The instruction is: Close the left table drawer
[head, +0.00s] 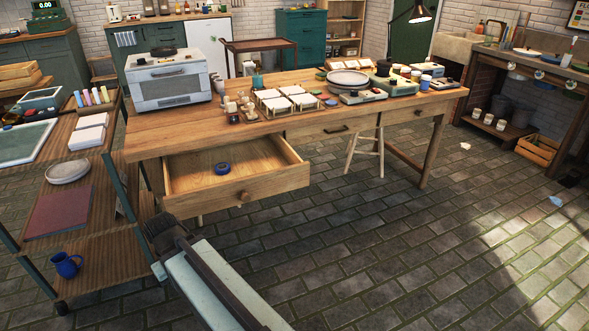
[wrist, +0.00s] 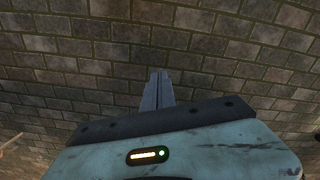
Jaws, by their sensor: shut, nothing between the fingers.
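The left table drawer (head: 240,192) is pulled far out of the wooden table (head: 150,141) in the head view.
A shelf rack (head: 87,256) with a blue mug (head: 66,264) stands close on the left. A small oven (head: 170,85) and several dishes stand on the table. A stool (head: 365,150) is under the table's right part.

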